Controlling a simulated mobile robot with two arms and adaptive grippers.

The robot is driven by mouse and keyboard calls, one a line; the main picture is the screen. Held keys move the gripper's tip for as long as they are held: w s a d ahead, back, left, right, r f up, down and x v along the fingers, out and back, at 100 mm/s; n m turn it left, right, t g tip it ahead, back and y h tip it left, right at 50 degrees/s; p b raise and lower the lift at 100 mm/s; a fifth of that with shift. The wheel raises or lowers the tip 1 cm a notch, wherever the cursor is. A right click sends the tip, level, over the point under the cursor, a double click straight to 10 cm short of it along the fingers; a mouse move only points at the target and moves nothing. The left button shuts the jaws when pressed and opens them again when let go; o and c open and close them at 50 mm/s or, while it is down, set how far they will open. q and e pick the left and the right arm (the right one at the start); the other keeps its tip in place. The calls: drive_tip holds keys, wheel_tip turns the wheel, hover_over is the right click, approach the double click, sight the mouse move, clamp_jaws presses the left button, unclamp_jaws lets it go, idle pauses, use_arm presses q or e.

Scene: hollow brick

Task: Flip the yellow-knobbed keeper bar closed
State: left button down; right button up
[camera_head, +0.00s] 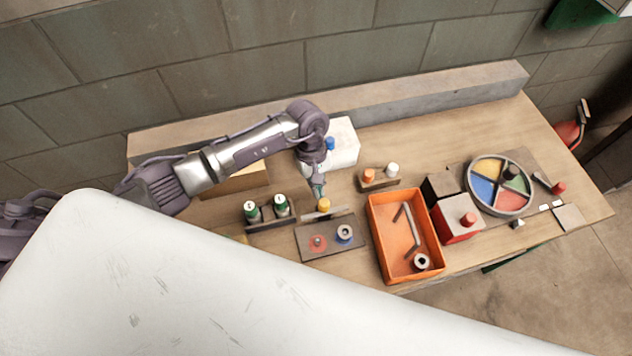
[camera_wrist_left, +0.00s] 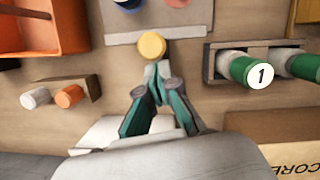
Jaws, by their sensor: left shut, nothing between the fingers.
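The yellow knob (camera_head: 323,204) stands at the back edge of a dark plate (camera_head: 318,250), near a thin grey strip that looks like the keeper bar (camera_head: 338,212). The knob also shows in the left wrist view (camera_wrist_left: 152,45). The plate carries a red round piece (camera_head: 318,242) and a blue piece with a pale ring (camera_head: 344,234). My left gripper (camera_head: 319,190) is shut and empty, pointing down just behind the knob. Its fingertips (camera_wrist_left: 158,72) are close to the knob; I cannot tell if they touch. My right gripper is out of view.
Green-and-white cylinders (camera_head: 265,210) stand in a holder left of the plate. An orange tray (camera_head: 378,235) is on its right. A small block with orange and white pegs (camera_head: 379,178) and a white box (camera_head: 345,145) stand behind.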

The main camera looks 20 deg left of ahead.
use_arm(q)
drive_tip(key=shift+d, duration=0.1)
drive_tip(key=s+d+b, duration=0.2)
drive_tip(key=s, duration=0.1)
drive_tip(key=s+d+b, duration=0.1)
drive_tip(key=shift+s+f, duration=0.1)
drive_tip(key=shift+s, duration=0.25)
drive_tip(key=shift+s+d, duration=0.3)
drive_tip(key=shift+s, duration=0.15)
